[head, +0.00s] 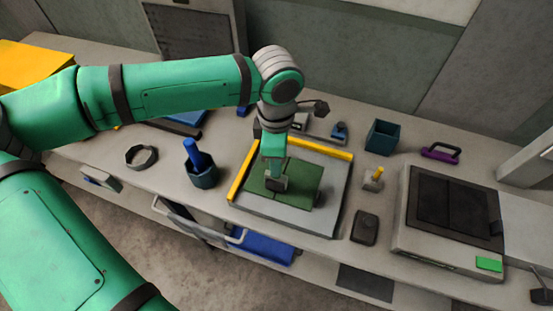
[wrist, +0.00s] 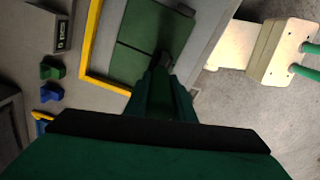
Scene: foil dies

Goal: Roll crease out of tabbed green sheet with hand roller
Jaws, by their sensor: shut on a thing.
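The green sheet (head: 300,178) lies on a grey plate inside a yellow corner fence (head: 238,177). A thin dark line crosses the sheet; it also shows on the sheet in the wrist view (wrist: 135,32). My gripper (head: 275,174) points down over the left middle of the sheet. It is shut on a small dark thing that looks like the hand roller (head: 277,185), at or just above the sheet. In the wrist view my gripper (wrist: 163,78) hides most of that thing, so I cannot tell whether it touches the sheet.
A dark blue cup with a blue handle in it (head: 203,176) stands left of the plate. A yellow-handled tool (head: 373,179) and a black device (head: 365,227) are to the right, before a large grey machine (head: 408,228). A blue bin (head: 382,137) stands behind.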

